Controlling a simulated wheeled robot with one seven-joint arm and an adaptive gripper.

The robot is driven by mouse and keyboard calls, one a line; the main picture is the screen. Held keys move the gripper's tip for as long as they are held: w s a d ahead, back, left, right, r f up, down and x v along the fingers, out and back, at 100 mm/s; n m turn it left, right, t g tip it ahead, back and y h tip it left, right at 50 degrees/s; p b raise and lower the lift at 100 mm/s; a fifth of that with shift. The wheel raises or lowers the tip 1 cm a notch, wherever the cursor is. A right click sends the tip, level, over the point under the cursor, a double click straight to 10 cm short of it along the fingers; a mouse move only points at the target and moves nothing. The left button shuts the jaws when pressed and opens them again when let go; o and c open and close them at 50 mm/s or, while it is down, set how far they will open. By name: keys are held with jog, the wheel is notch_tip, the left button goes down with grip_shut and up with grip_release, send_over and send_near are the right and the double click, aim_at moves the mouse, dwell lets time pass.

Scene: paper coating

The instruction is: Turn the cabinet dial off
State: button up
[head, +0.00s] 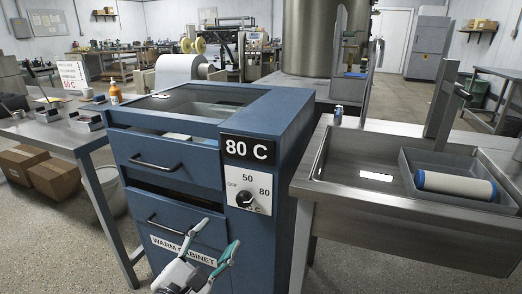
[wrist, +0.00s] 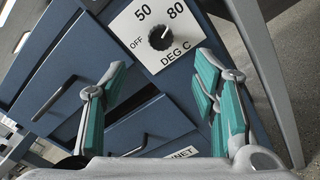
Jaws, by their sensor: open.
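The blue warm cabinet (head: 262,130) stands in the middle of the head view. Its black round dial (head: 244,198) sits on a white plate marked OFF, 50, 80 and DEG C. In the wrist view, the dial (wrist: 162,38) shows a white pointer mark that seems aimed toward 80; OFF is at its left. My gripper (head: 210,247) is open and empty, below and left of the dial in the head view. In the wrist view, my gripper's (wrist: 160,65) teal-padded fingers are apart, with the dial beyond the gap between them. No finger appears to touch the dial.
An 80 C sign (head: 248,149) is above the dial. Drawer handles (head: 152,163) stick out at the cabinet's left. A steel sink (head: 340,168) with a tray and white roll stands close at right. A metal table (head: 60,133) stands at left.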

aim_at(242, 202)
jog(key=b+x, duration=0.4)
jog(key=x, duration=0.9)
jog(key=shift+w+d+b, duration=0.15)
jog(key=shift+w+b, duration=0.1)
jog(key=shift+b, duration=0.1)
jog(key=c, duration=1.2)
